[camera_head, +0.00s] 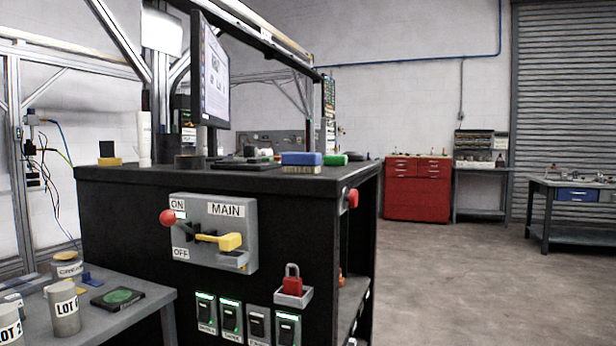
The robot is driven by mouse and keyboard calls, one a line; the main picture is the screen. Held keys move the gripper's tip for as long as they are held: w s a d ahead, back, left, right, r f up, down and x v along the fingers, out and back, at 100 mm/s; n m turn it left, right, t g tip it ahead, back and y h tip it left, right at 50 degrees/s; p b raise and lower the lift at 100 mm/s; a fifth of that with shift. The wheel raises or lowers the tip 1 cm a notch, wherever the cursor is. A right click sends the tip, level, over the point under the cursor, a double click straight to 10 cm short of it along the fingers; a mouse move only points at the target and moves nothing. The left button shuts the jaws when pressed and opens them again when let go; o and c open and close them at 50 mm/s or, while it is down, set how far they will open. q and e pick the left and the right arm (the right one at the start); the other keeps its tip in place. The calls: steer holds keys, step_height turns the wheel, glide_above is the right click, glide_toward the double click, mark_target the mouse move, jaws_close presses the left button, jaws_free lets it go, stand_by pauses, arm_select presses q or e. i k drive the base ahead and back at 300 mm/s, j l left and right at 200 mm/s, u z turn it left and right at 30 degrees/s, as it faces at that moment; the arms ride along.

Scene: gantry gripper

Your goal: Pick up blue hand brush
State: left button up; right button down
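The blue hand brush (302,158) lies on top of the black cabinet (225,178), close to its front edge and right of the middle. It has a blue block body with pale yellow bristles below, facing down. Neither of my grippers is in the view, and nothing is seen touching the brush.
A green item (336,160) is just right of the brush; a black-and-yellow block (108,154) sits at the cabinet top's left. A monitor (213,80) stands behind. A grey table (145,302) with labelled cans is at lower left. Open floor (450,270) lies right.

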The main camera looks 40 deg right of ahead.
mark_target(291, 163)
steer(key=z, duration=1.1)
